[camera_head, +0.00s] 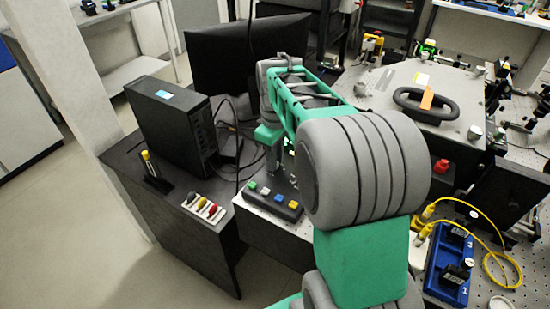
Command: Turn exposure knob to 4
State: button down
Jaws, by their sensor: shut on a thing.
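My gripper (274,168) points down at the far end of my arm, just behind a dark control box with coloured buttons (272,200). It shows small and partly hidden by my own arm. Its fingers look closed, shut on what I take to be the exposure knob. The knob itself, its scale and its setting are hidden or too small to read.
A black computer tower (170,125) and a dark monitor (240,60) stand left of and behind my gripper, with loose black cables between. A strip with coloured parts (203,208) lies on the left desk. A blue tray (447,265) and yellow cable (497,257) are at right.

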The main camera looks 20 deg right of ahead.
jog(key=shift+m, duration=0.4)
jog(key=m+p, duration=0.1)
jog(key=m, duration=0.7)
jog(key=shift+p, duration=0.3)
jog(key=m, duration=0.4)
jog(key=shift+m+p, duration=0.3)
jog(key=m, duration=0.4)
jog(key=shift+m, duration=0.3)
jog(key=c, duration=1.3)
grip_release()
jog(key=shift+r, duration=0.1)
